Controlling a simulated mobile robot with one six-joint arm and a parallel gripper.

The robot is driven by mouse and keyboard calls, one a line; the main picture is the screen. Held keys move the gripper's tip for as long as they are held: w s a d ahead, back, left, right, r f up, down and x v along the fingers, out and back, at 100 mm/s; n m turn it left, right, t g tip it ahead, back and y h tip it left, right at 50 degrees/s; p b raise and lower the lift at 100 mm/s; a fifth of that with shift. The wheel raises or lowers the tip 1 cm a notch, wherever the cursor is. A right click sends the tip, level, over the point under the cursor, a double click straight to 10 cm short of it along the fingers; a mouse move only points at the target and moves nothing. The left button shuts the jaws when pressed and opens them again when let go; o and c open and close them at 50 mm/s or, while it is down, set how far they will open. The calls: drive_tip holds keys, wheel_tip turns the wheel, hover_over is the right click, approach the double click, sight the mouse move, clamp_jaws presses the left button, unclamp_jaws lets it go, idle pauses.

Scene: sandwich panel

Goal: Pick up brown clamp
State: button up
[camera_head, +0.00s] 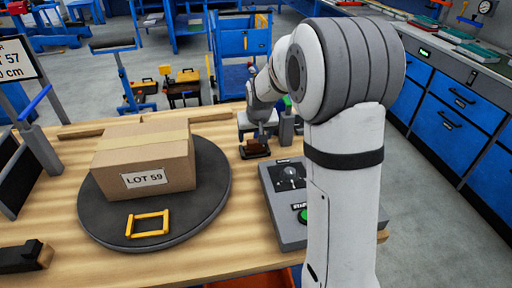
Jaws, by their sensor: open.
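The brown clamp (254,149) seems to be the small brown and dark piece on the wooden table, between the turntable and the control box. It is small in the picture and partly hidden by my gripper. My gripper (258,138) is at the end of my white arm, pointing down right over this brown piece. Its jaws are open and appear close to or around the piece. I cannot tell whether they touch it.
A cardboard box (146,155) marked LOT 59 stands on a dark round turntable (205,205), with a yellow frame (148,224) in front. A grey control box (290,192) with a lever and green button stands at right. The table (248,225) is clear between them.

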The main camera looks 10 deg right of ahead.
drive_tip(key=x, duration=0.3)
drive_tip(key=shift+c, duration=0.3)
drive_tip(key=shift+r, duration=0.1)
drive_tip(key=c, duration=1)
wheel_tip(320, 180, up, 11)
drive_tip(key=shift+c, duration=0.2)
wheel_tip(320, 180, up, 4)
drive_tip(key=p, duration=0.4)
hover_over(255, 142)
